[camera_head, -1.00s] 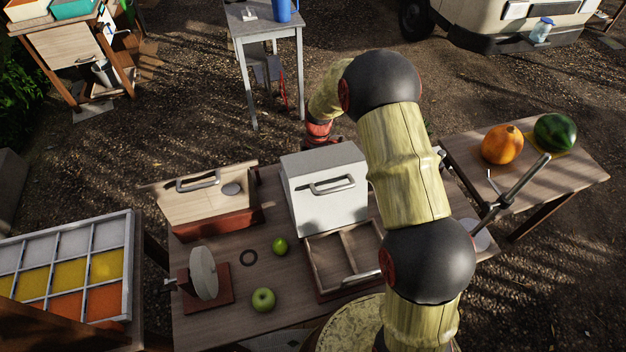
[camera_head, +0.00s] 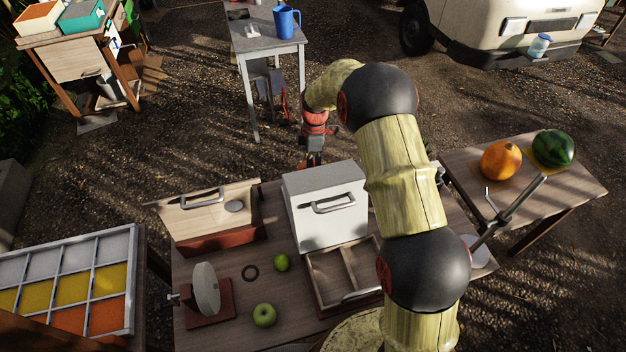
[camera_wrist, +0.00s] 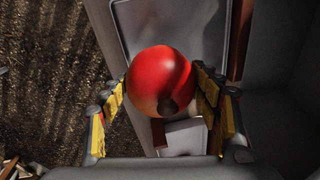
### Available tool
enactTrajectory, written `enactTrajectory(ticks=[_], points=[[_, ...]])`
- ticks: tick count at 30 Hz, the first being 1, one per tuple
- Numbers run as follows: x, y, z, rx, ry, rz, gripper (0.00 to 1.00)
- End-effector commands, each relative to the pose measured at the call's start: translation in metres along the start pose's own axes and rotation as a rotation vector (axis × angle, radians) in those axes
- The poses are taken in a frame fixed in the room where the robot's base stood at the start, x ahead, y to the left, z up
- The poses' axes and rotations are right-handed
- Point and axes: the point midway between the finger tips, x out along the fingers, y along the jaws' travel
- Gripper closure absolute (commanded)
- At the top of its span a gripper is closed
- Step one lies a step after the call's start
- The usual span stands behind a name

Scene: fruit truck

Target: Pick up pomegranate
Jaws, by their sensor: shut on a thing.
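The red, round pomegranate (camera_wrist: 158,72) sits between the yellow-padded fingers of my gripper (camera_wrist: 165,100) in the wrist view. The fingers are shut on it, one on each side. A dark spot shows on its lower side. In the head view my gripper (camera_head: 314,158) hangs just behind and above the white box; the pomegranate cannot be made out clearly there.
The white box (camera_head: 328,215) with a handle stands at the table's back edge, beside a wooden bin (camera_head: 210,220). A side table (camera_head: 520,195) holds a pumpkin and a watermelon.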

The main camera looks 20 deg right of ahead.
Motion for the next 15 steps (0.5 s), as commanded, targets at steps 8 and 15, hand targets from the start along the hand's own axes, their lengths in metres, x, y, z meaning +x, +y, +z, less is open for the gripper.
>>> enactTrajectory(ticks=[8,15], points=[[-0.008,0.059,-0.008,-0.001,0.000,0.003,0.68],[-0.013,0.102,-0.014,0.000,0.001,0.003,0.68]])
